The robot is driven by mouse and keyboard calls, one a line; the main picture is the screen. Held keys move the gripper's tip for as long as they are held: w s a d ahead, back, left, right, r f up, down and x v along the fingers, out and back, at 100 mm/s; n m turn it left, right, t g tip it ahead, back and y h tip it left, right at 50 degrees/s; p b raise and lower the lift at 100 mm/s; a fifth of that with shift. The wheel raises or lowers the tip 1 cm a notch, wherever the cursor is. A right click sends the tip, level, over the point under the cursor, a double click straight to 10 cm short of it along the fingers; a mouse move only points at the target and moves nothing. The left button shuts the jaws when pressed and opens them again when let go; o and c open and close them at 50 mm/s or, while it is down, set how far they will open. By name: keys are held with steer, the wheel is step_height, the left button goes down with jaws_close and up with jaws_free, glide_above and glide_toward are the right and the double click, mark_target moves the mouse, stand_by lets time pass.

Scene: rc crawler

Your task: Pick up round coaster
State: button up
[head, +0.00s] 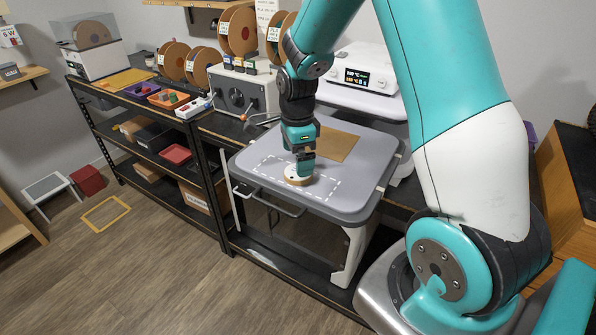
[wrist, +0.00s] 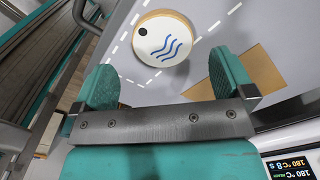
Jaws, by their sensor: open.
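The round coaster (head: 297,180) lies flat on the grey platform (head: 345,205), inside a dashed white outline. In the wrist view the coaster (wrist: 162,38) has a white face with blue wavy lines, a black dot and a tan rim. My gripper (head: 303,168) is just above the coaster in the head view and hides part of it. In the wrist view my gripper's fingers (wrist: 166,80) are spread wide with nothing between them. The coaster shows beyond the fingertips, roughly in line with the gap; whether they touch it is not clear.
A flat brown sheet (head: 337,143) lies behind the coaster on the platform. A white device with a display (head: 357,77) stands behind. A grey box with knobs (head: 240,93) and brown spools (head: 202,66) stand on the shelf to the left. The platform's front right is clear.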

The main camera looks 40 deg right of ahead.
steer(key=shift+d+f+p, duration=0.15)
steer(key=shift+f+p, duration=0.25)
steer(key=shift+f, duration=0.75)
steer(key=shift+d+f+p, duration=0.15)
steer(key=shift+f+p, duration=0.25)
steer(key=shift+f, duration=0.75)
steer(key=c, duration=0.9)
steer(key=shift+r, duration=0.2)
